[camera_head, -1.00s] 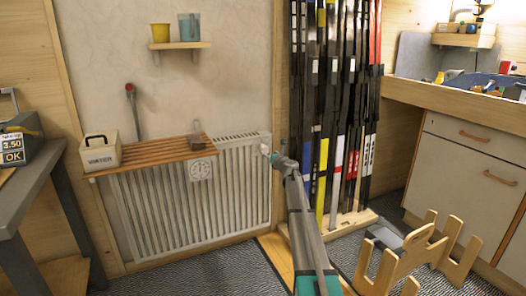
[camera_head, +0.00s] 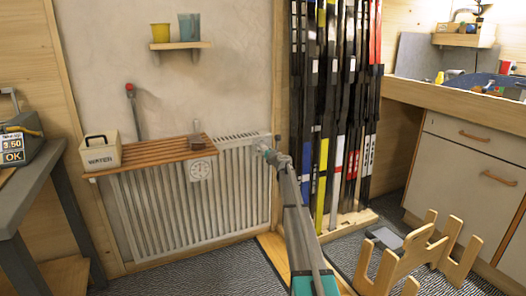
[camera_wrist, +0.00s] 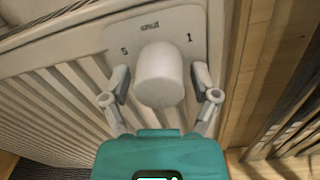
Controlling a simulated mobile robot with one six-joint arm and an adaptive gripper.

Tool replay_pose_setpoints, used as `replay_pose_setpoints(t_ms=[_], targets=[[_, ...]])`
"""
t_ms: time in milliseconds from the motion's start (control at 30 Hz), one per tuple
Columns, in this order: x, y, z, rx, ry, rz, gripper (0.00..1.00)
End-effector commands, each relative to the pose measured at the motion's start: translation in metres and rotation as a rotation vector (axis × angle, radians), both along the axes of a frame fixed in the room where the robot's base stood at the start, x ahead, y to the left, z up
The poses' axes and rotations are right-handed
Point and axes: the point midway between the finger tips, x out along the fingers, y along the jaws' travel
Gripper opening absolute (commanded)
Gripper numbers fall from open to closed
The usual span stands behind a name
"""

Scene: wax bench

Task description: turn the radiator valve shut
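The radiator (camera_head: 190,196) stands against the wall, with its valve at the top right end. In the wrist view the valve is a rounded white knob (camera_wrist: 161,75) in front of a pale plate (camera_wrist: 186,22) marked 5 on the left and 1 on the right. My gripper (camera_wrist: 162,83) has one finger on each side of the knob. The fingers are spread, with what looks like a narrow gap on each side. In the head view my gripper (camera_head: 267,152) is at the radiator's right end and mostly hides the knob.
A slatted shelf (camera_head: 150,157) above the radiator holds a box marked WATER (camera_head: 100,151). Skis (camera_head: 335,110) stand close to the right of the valve. A wooden stand (camera_head: 415,255) is on the floor at right.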

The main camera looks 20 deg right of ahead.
Motion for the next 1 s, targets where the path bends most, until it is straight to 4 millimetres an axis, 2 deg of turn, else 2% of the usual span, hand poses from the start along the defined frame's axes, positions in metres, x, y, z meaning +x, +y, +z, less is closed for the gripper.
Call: replay_pose_setpoints(t_ms=[33,267,300,400,667,1000], targets=[[0.000,0.000,0.000,0.000,0.000,0.000,0.57],[0.000,0.000,0.000,0.000,0.000,0.000,0.14],[-0.001,0.013,0.000,0.000,0.000,0.003,0.10],[0.000,0.004,0.000,-0.002,-0.001,0.002,0.10],[0.000,0.002,0.000,-0.043,-0.002,0.004,0.10],[0.001,0.001,0.001,-0.236,-0.009,0.003,0.10]])
